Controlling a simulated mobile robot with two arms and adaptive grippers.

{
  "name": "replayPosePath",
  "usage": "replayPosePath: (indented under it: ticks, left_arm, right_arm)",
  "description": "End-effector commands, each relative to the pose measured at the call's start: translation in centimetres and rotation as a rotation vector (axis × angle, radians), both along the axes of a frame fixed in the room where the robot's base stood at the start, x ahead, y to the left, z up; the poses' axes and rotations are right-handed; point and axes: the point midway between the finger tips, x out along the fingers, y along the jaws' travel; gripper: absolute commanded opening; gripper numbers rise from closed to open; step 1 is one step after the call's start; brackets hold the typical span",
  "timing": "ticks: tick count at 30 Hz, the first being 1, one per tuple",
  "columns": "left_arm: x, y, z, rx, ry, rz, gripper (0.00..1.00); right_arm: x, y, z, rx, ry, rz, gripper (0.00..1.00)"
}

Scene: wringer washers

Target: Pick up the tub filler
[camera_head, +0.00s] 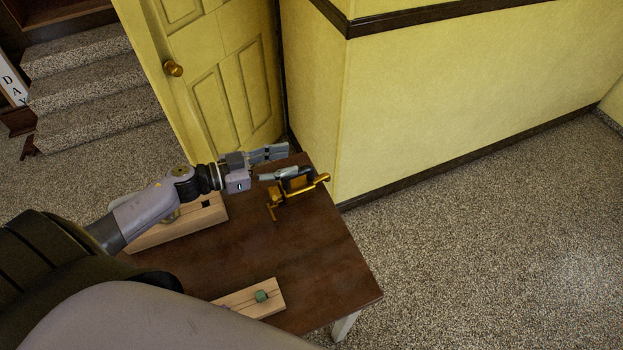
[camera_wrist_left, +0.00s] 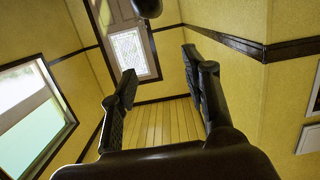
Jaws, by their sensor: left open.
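The tub filler (camera_head: 319,180) is a gold fixture with a grey and black handset part across its top. It sits near the far right edge of the brown table in the head view. My left gripper (camera_head: 277,152) is open and empty, just to the left of and beyond the tub filler, above the table's far edge. In the left wrist view my left gripper (camera_wrist_left: 165,95) shows its two dark fingers spread apart with nothing between them. The tub filler cannot be made out in that view. My right gripper is out of view.
A yellow wall (camera_head: 400,110) and yellow door (camera_head: 215,65) stand close behind. Speckled floor is clear at right.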

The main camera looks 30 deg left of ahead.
Motion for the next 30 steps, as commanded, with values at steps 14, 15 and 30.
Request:
replayPosePath:
  ticks: [14,15,30]
  left_arm:
    - [-0.1,0.0,-5.9,0.0,0.0,0.0,0.43]
    - [-0.1,0.0,-6.2,0.0,0.0,0.0,0.43]
    - [3.3,-2.5,-6.8,-0.003,-0.003,0.002,0.43]
  right_arm:
    - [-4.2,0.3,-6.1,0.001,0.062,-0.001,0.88]
    - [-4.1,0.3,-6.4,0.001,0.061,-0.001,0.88]
    - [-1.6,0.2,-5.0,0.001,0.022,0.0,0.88]
